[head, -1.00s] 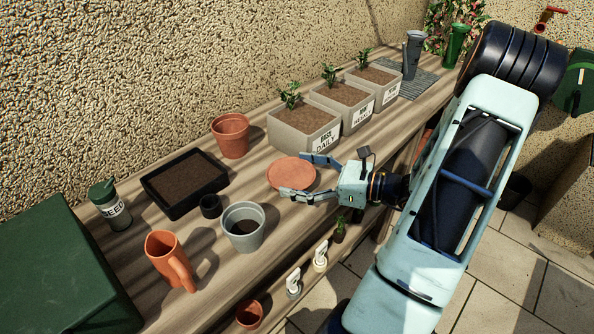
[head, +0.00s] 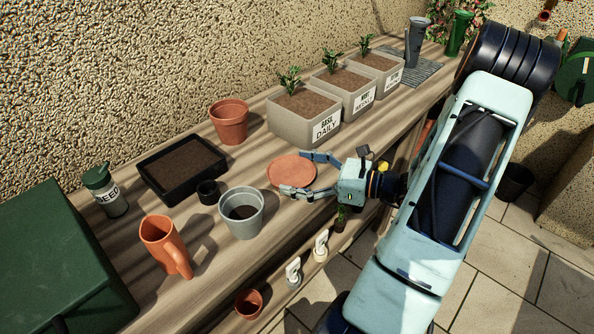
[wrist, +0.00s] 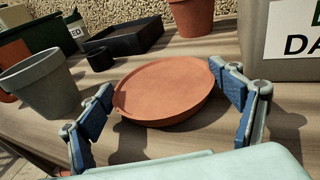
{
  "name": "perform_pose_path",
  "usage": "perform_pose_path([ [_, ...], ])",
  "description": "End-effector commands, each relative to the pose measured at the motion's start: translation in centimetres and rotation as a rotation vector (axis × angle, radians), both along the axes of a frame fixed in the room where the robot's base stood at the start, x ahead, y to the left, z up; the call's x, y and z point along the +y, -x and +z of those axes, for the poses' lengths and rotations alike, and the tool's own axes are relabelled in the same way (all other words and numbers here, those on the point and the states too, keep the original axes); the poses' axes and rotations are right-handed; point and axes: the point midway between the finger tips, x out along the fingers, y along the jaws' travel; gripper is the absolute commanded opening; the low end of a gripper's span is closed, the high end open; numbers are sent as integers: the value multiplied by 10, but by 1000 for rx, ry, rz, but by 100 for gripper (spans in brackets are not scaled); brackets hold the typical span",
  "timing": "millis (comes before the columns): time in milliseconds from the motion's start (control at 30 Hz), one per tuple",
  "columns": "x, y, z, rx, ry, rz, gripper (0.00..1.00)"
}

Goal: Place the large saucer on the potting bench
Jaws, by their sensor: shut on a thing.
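The large saucer (head: 291,171) is a round, shallow terracotta dish, over the bare middle of the potting bench (head: 225,290). It also shows in the wrist view (wrist: 168,90), with its open side up. My gripper (head: 296,174) comes from the right and is shut on the saucer, one finger on each side of its rim. In the wrist view my gripper (wrist: 161,82) has its blue pads at the saucer's left and right edges. A shadow lies under the saucer; I cannot tell whether its base touches the wood.
A grey pot (head: 241,212) stands left of the saucer, and a terracotta pot (head: 229,122) and planter boxes (head: 303,118) stand behind it. A black soil tray (head: 182,168), an orange jug (head: 165,245) and a seed shaker (head: 105,190) are farther left.

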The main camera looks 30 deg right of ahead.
Motion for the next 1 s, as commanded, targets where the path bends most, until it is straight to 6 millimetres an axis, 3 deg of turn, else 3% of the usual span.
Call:
perform_pose_path([
  [233, 0, 0, -5, -1, -1, 0, 57],
  [267, 0, 0, -5, -1, -1, 0, 86],
  [400, 0, 0, -5, 0, 0, 0, 100],
  [767, -3, 3, -5, 1, 1, -1, 100],
  [1000, -31, 32, 1, 0, 3, -5, 100],
])
